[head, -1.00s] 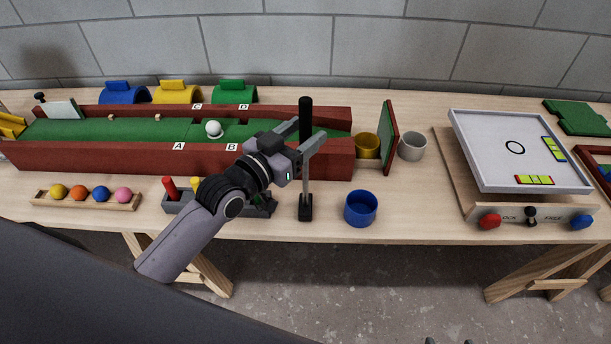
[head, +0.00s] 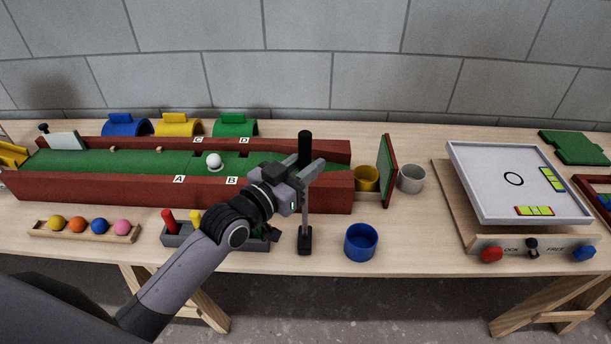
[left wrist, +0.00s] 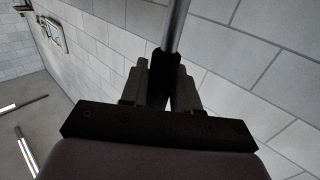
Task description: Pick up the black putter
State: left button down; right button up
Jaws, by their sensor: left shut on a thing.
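The black putter (head: 305,148) stands upright in front of the red-walled green track, with a black grip on top, a grey shaft and a black head (head: 305,240) low near the table's front. In the left wrist view the putter's shaft (left wrist: 176,25) rises from between the fingers (left wrist: 163,85). I cannot tell whether the head touches the table. My right gripper is not in view.
A white ball (head: 214,161) lies on the green track (head: 120,164). A grey holder (head: 178,238) with coloured pegs is partly behind my left arm. A blue cup (head: 361,242) stands close right of the putter head. A tilted white tray (head: 490,185) is farther right.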

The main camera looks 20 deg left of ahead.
pick_arm(q)
notch_tip(320, 180, up, 20)
jog(key=p, duration=0.2)
jog(key=shift+f+p, duration=0.15)
jog(key=shift+p, duration=0.2)
